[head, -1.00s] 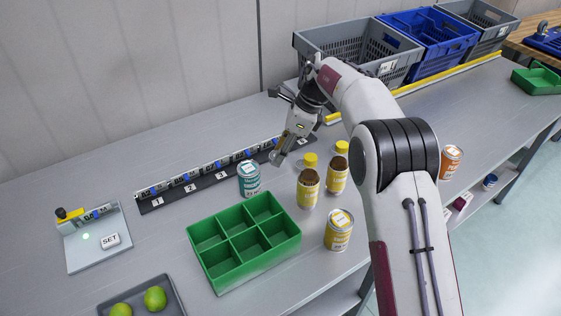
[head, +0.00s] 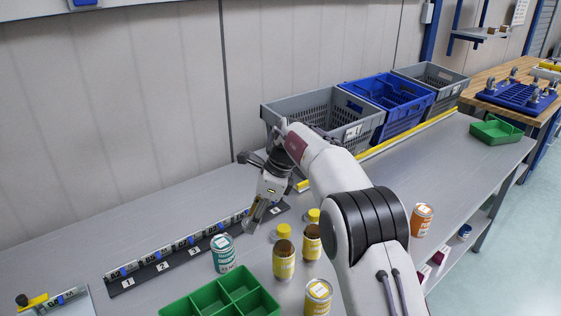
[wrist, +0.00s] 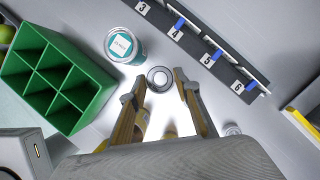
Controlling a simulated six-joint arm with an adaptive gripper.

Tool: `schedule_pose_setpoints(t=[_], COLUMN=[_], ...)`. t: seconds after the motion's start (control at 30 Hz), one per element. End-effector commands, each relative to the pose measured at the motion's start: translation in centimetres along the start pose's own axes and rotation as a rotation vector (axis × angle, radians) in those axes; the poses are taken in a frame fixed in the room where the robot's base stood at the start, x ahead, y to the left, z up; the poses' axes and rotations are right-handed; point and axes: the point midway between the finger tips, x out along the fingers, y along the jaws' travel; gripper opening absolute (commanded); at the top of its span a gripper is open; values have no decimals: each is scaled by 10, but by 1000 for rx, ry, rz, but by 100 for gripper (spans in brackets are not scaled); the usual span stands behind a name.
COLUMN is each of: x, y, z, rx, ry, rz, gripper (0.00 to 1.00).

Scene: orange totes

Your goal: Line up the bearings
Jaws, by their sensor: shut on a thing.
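A ring-shaped bearing (wrist: 160,79) sits between the fingertips of my gripper (wrist: 160,84) in the wrist view. My gripper (head: 252,226) is shut on it, above the bench beside the numbered black rack (head: 118,288). The rack carries number plates and a rail with blue markers and labels; it also shows in the wrist view (wrist: 192,45). My arm hides part of the rack's right end in the head view. I cannot tell from the frames whether bearings lie on the rack. A small round thing (wrist: 232,129) lies right of my gripper in the wrist view.
A teal can (head: 224,254) stands close to the gripper. A green divided tray (head: 187,306) is in front. A yellow-handled device (head: 50,301) is at left. Grey and blue crates (head: 330,115) stand behind.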

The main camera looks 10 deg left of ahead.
Motion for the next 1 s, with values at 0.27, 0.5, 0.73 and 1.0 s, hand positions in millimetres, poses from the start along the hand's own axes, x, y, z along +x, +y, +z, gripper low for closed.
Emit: schedule_pose_setpoints(t=[0.27, 0.5, 0.73, 1.0], x=[0, 0, -1, 1], y=[0, 0, -1, -15], z=[0, 0, -3, -40], rx=[0, 0, 4, 58], ry=[0, 0, 0, 4], rz=[0, 0, -2, -5], gripper=[5, 5, 5, 5])
